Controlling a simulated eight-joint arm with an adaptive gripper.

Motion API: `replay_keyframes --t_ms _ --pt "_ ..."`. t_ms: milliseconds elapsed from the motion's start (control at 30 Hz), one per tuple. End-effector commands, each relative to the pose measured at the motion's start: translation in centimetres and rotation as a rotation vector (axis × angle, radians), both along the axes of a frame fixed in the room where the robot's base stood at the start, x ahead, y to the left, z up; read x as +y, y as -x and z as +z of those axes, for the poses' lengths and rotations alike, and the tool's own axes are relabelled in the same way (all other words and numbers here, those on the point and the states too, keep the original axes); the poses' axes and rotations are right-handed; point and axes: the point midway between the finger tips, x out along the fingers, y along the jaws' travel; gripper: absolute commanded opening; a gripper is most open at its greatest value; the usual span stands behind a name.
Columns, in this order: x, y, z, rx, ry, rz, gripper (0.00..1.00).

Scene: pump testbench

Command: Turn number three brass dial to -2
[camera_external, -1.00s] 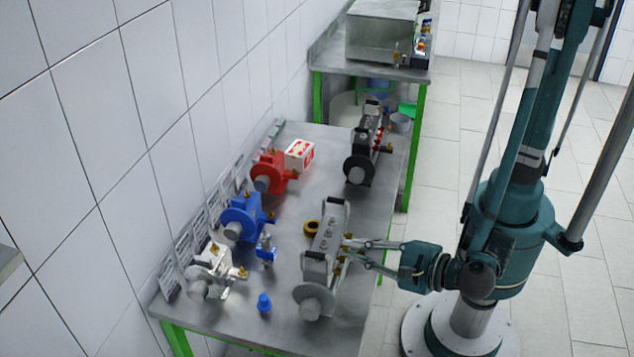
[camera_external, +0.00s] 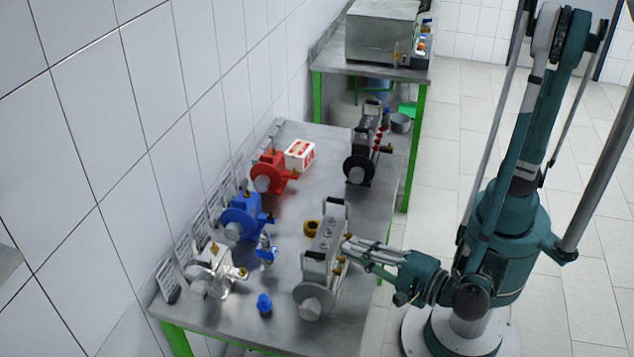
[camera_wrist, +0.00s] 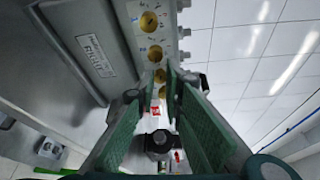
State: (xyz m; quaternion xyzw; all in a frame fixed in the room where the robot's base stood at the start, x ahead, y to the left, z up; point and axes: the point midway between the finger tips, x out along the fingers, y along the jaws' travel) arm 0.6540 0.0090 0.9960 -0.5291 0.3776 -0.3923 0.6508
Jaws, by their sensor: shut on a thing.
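The grey pump unit (camera_external: 313,268) with two black handles stands at the table's front right. In the wrist view, a row of brass dials (camera_wrist: 149,22) runs down its pale scale strip (camera_wrist: 135,12); a second dial (camera_wrist: 155,53) sits below the first. My gripper (camera_external: 347,246) reaches in from the right at the unit's dial side. In the wrist view, my gripper's green-padded fingers (camera_wrist: 167,86) are shut on a brass dial (camera_wrist: 163,91), partly hidden between the tips. Its number and setting cannot be read.
A blue pump (camera_external: 241,222), a red pump (camera_external: 268,172) and a silver pump (camera_external: 212,272) line the wall side. A blue knob (camera_external: 264,303) and a brass ring (camera_external: 311,228) lie on the table (camera_external: 320,160). A black unit (camera_external: 361,160) stands farther back.

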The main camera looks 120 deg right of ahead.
Motion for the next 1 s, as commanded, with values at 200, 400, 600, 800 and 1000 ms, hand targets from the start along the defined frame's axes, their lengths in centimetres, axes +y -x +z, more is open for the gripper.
replay_keyframes --t_ms 200,400,600,800,1000 --pt "0.04 -0.06 -0.08 0.048 0.05 0.001 0.0" --pt "0.05 -0.06 0.01 0.058 0.059 0.0 0.0" --pt "0.04 -0.07 0.02 0.057 0.059 0.001 0.0" --pt "0.03 -0.04 0.0 0.057 0.059 0.0 0.26" --pt "0.02 -0.03 -0.02 0.058 0.058 0.0 0.26"
